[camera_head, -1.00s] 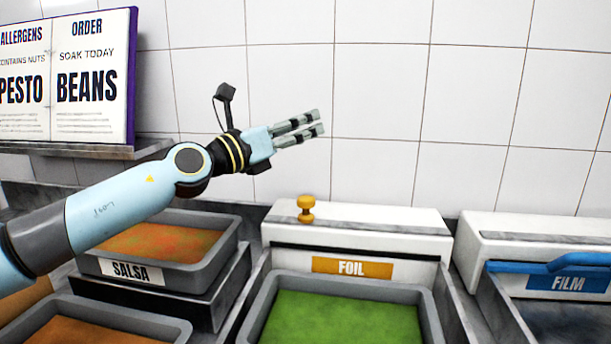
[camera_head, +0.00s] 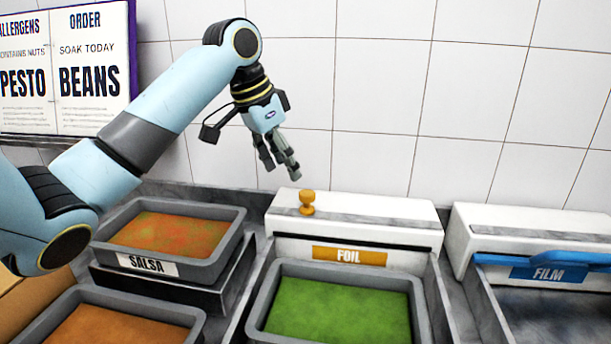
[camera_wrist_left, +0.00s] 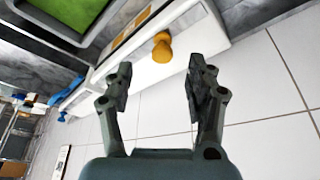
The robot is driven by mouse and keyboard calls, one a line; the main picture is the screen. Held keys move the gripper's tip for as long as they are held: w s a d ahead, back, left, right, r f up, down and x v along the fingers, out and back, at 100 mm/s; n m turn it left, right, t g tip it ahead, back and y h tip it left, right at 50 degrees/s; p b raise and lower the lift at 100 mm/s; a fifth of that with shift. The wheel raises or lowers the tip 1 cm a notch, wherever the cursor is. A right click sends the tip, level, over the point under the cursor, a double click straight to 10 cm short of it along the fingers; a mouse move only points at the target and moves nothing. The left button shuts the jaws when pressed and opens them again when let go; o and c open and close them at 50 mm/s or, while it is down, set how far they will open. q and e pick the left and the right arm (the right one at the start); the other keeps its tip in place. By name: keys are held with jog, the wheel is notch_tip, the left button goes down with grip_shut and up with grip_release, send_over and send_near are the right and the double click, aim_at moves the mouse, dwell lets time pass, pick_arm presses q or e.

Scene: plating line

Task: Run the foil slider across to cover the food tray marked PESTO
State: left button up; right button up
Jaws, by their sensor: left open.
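The foil dispenser (camera_head: 410,222) is a white box with an orange FOIL label (camera_head: 349,257). Its slider knob (camera_head: 307,203) is orange and stands at the left end of the dispenser's top. A grey tray (camera_head: 257,316) of green food sits in front of it; I see no PESTO mark on it. My left gripper (camera_head: 288,174) is open and empty, pointing down, above and slightly left of the knob. In the left wrist view the orange knob (camera_wrist_left: 162,48) lies beyond the fingertips, between them and apart from both. My right gripper is not in view.
A tray marked SALSA (camera_head: 237,229) stands at left on a dark block, with another orange-filled tray (camera_head: 190,316) in front. A white FILM dispenser (camera_head: 520,226) with a blue bar is at right. A sign (camera_head: 65,75) reads PESTO and BEANS. The tiled wall is close behind.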

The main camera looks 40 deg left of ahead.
aim_at(307, 192)
pick_arm(q)
jog(key=w+f, duration=0.1)
jog(key=f, duration=0.1)
jog(key=w+d+f, duration=0.1)
jog(key=w+f, duration=0.1)
jog(key=f, duration=0.1)
jog(key=w+f+p, duration=0.1)
jog(key=w+f, duration=0.1)
jog(key=shift+d+f, duration=0.25)
jog(key=shift+f, duration=0.05)
grip_shut()
dwell(0.4)
